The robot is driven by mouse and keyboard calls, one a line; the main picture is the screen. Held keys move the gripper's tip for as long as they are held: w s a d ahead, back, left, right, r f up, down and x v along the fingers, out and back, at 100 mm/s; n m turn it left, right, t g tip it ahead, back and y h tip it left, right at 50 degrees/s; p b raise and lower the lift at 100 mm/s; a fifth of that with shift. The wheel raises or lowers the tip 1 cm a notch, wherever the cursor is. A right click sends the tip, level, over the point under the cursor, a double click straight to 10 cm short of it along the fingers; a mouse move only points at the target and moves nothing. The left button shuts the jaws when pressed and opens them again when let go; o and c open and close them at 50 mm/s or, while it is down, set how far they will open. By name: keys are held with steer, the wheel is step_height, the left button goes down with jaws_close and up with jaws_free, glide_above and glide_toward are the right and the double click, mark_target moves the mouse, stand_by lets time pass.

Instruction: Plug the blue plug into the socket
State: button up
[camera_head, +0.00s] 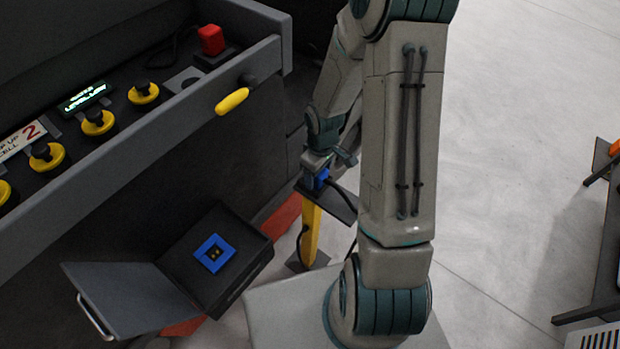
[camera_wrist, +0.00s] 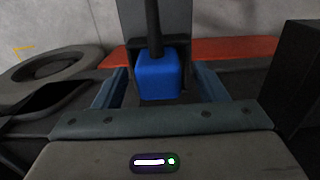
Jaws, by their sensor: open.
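The blue plug (camera_wrist: 159,76) sits in a dark holder and shows between my gripper's two fingers in the wrist view, with a gap on each side. A black cable rises from it. In the head view the blue plug (camera_head: 321,180) is partly hidden by my gripper (camera_head: 317,172), at the top of a yellow stand (camera_head: 311,232). My gripper is open around the plug. The socket (camera_head: 204,243) is a blue square frame with a dark centre, inside an open dark box (camera_head: 183,262) to the lower left. The socket is not recognisable in the wrist view.
The box's lid (camera_head: 120,297) is folded open to the left. A grey console (camera_head: 140,118) with yellow knobs, a red button (camera_head: 211,40) and a yellow handle (camera_head: 232,101) stands behind the box. A dark rack (camera_head: 602,250) is at the far right. Open floor lies between.

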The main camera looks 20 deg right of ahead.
steer(key=shift+a, duration=0.1)
steer(key=shift+c, duration=0.3)
steer(key=c, duration=0.9)
steer(key=shift+c, duration=0.2)
steer(key=shift+w+r, duration=0.1)
steer(key=shift+r, duration=0.35)
step_height(320, 180, up, 4)
steer(key=shift+f+p, duration=0.2)
steer(key=shift+p, duration=0.1)
steer(key=s+d+r, duration=0.4)
steer(key=s+r, duration=0.2)
steer(key=s, duration=0.5)
steer(key=shift+d+r, duration=0.15)
steer(key=shift+r, duration=0.05)
